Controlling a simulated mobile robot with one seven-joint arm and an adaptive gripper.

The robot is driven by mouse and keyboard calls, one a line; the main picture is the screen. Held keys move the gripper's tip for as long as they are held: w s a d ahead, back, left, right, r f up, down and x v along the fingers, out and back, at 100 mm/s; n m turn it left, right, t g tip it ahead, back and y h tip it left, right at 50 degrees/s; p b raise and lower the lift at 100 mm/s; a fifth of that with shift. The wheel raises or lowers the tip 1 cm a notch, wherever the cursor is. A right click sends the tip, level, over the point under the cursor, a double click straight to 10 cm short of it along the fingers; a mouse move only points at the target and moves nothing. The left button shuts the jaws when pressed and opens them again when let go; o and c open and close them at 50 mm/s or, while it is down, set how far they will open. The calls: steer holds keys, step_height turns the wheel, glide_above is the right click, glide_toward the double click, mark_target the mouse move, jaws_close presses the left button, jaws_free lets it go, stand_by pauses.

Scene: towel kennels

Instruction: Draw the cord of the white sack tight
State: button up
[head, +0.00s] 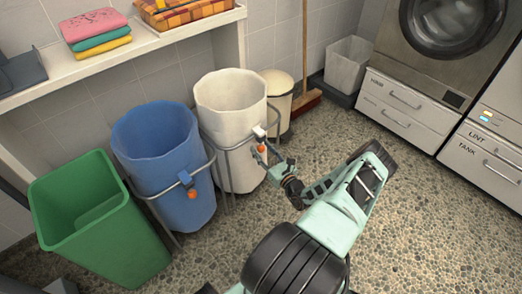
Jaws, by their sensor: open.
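The white sack (226,115) hangs upright in a metal frame, its mouth wide open. At its front right rim is a pale cord lock (259,131) with an orange ball (261,148) just below it. My gripper (266,157) is open, with its fingertips at the ball's lower right. I cannot tell whether a finger touches the ball. The cord itself is too small to make out.
A blue sack (155,160) with a similar orange ball (192,195) hangs to the left, beside a green bin (105,245). A lidded pail (277,88) and broom (304,50) stand behind. Folded towels (95,29) lie on a shelf (60,73). Speckled floor at right is clear.

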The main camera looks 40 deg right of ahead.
steer(key=shift+w, duration=0.4)
steer(key=shift+c, duration=0.5)
jaws_close()
